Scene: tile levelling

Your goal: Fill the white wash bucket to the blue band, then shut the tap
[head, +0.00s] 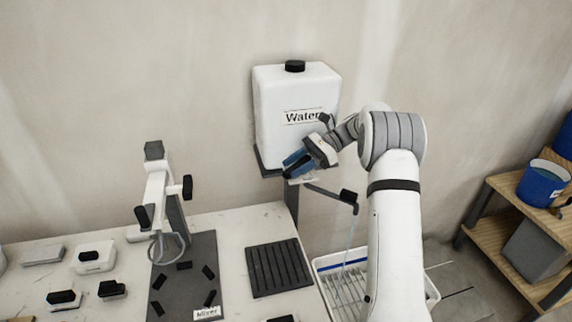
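The white water tank (285,118), labelled "Water" with a black cap, sits on a dark bracket against the wall. My gripper (292,167) is at the tap under the tank's front edge, and its dark and blue parts cover the tap handle. I cannot tell whether the fingers are closed on it. A dark spout (325,192) runs right from the tap to a black end. A thin pale stream (349,243) falls from it into the white wash bucket (325,296). The bucket shows a blue band (334,266) inside near its rim. My arm hides its right part; the water level is unclear.
The worktop left of the bucket holds a black ribbed mat (277,268), a mixer stand (160,190) on a dark plate, and several black-handled tools. A wooden shelf (490,235) at right carries a blue bucket (542,186). The floor between is partly clear.

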